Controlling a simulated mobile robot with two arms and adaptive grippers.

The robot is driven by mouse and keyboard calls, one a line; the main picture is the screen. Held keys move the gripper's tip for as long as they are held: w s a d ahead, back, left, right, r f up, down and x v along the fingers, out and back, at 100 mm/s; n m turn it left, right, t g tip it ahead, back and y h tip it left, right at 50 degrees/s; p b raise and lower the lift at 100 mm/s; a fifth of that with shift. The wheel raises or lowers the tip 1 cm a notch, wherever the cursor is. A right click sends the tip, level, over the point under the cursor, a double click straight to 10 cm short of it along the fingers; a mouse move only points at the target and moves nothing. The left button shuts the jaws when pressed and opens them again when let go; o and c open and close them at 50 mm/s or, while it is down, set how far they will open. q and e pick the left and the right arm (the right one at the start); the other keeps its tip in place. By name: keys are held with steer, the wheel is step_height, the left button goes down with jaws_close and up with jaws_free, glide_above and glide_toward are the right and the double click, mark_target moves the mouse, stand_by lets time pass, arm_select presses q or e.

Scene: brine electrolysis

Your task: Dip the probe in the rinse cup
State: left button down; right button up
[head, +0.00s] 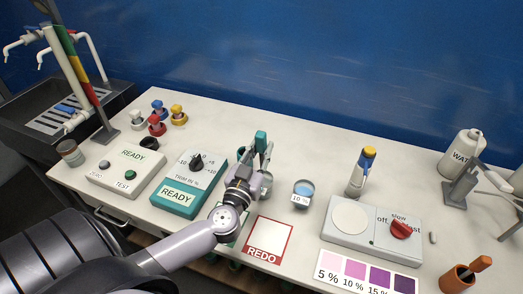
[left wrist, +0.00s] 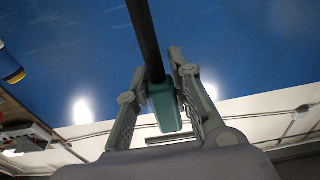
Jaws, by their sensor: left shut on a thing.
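My left gripper (head: 262,168) is over the middle of the white table, shut on the green handle of the probe (head: 261,140). The handle's end stands above the fingers. In the left wrist view the green handle (left wrist: 165,108) sits between the two fingers (left wrist: 160,95), and a dark rod runs from it out of the top of the picture. The probe's tip is hidden in the head view. A small clear cup (head: 303,188) with blue liquid and a "10 %" label stands to the right of the gripper. I cannot tell which vessel is the rinse cup.
A teal meter (head: 178,197) and a white "READY" box (head: 127,170) stand left of the gripper. A red-framed "REDO" card (head: 268,240) lies in front. A stirrer (head: 345,229), colour chart (head: 362,273) and yellow-capped bottle (head: 361,173) are to the right.

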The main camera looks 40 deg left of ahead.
mark_target(261, 163)
arm_select(q)
steer(key=shift+f+b, duration=0.6)
steer(key=shift+f, duration=0.05)
steer(key=shift+f+b, duration=0.3)
steer(key=shift+f, duration=0.25)
steer(key=shift+f+b, duration=0.35)
steer(key=shift+f, duration=0.35)
steer(key=shift+w+f+b, duration=0.1)
steer(key=shift+f+b, duration=0.2)
steer(key=shift+f, duration=0.35)
steer(key=shift+f+b, duration=0.7)
steer(key=shift+f, duration=0.65)
steer(key=shift+w+f, duration=0.1)
steer(key=shift+f, duration=0.45)
arm_select(e)
steer(key=shift+w+a+f, duration=0.1)
steer(key=shift+a+f, duration=0.1)
steer(key=shift+f, duration=0.75)
steer(key=shift+w+a+f, duration=0.1)
steer(key=shift+a+f, duration=0.1)
steer(key=shift+f, duration=0.7)
steer(key=shift+w+a+f, duration=0.1)
steer(key=shift+a+f, duration=0.1)
steer(key=shift+f, duration=0.75)
steer(key=shift+a, duration=0.2)
steer(key=shift+s+d, duration=0.1)
steer(key=shift+d, duration=0.05)
